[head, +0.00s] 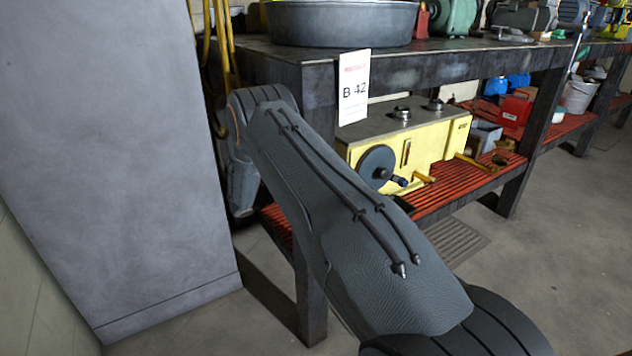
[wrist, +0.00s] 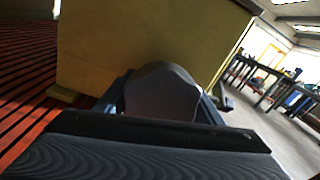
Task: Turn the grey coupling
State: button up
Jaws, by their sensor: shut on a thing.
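In the wrist view, a smooth grey rounded piece, which looks like the grey coupling (wrist: 162,92), sits in front of a yellow housing (wrist: 150,40). My gripper (wrist: 160,82) is shut on it, with one blue-grey finger on each side. The coupling's far side and its joint with the housing are hidden. In the head view, my arm crosses the middle, and neither my gripper nor the coupling can be made out there.
A workbench (head: 420,68) carries a dark round tub (head: 342,22) and several motors. A yellow machine (head: 450,143) with a dark wheel stands on its red slatted lower shelf (head: 468,190). A grey cabinet (head: 110,160) stands left. The floor at right is clear.

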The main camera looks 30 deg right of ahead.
jog(key=shift+s+n, duration=0.15)
jog(key=shift+n, duration=1.15)
jog(key=o, duration=1)
jog(key=shift+o, duration=0.2)
jog(key=shift+a, duration=0.1)
jog(key=a+p, duration=0.1)
jog(key=a, duration=0.6)
jog(key=shift+a, duration=0.4)
